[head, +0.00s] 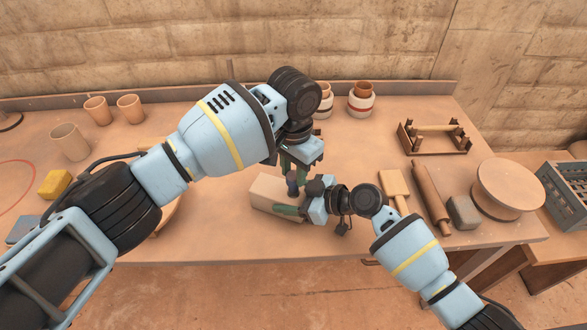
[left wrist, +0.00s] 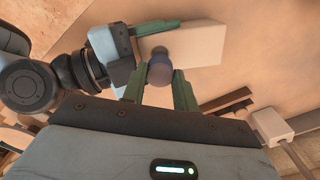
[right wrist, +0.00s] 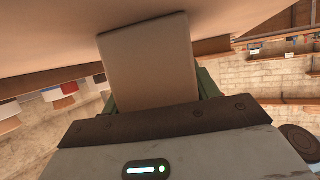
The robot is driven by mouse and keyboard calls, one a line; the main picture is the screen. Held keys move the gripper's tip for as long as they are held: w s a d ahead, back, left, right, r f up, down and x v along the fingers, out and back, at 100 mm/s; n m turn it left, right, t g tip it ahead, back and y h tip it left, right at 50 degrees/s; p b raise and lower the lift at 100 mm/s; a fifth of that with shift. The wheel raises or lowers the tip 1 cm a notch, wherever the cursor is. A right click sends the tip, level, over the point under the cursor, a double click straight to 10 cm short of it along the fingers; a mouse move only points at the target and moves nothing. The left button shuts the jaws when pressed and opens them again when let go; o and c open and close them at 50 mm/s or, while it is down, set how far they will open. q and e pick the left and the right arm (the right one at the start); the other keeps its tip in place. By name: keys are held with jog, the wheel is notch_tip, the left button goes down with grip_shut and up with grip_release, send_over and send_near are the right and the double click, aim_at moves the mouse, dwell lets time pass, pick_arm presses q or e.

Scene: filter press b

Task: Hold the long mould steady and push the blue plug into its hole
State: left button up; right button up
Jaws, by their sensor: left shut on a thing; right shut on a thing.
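The long mould (head: 266,188) is a pale beige block lying on the table in front of me. My right gripper (head: 292,211) is shut on its right end, and the mould (right wrist: 148,62) fills the space between the green fingers in the right wrist view. The blue plug (head: 292,181) is dark blue and stands upright at the mould. My left gripper (head: 296,166) reaches down from above and is shut on the plug (left wrist: 160,70). The hole is hidden, and I cannot tell how deep the plug sits.
Clay cups (head: 97,110) stand at the back left and a yellow block (head: 55,183) at the left. A paddle (head: 394,185), a rolling pin (head: 431,197), a grey block (head: 463,212) and a round wheel (head: 508,187) are at the right. A small wooden rack (head: 433,138) stands behind them.

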aim_at(294, 175)
pick_arm(q)
jog(key=shift+f, duration=1.65)
jog(key=shift+r, duration=0.2)
jog(key=shift+r, duration=1.1)
jog(key=shift+f, duration=1.25)
dwell(1.3)
jog(key=o, duration=1)
jog(key=shift+s, duration=0.1)
jog(key=shift+d+f, duration=0.1)
jog(key=shift+s+d+f, duration=0.1)
jog(key=shift+s, duration=0.1)
jog(key=r, duration=1.2)
jog(key=shift+w+a+r, duration=0.3)
jog(key=shift+w+a, duration=0.05)
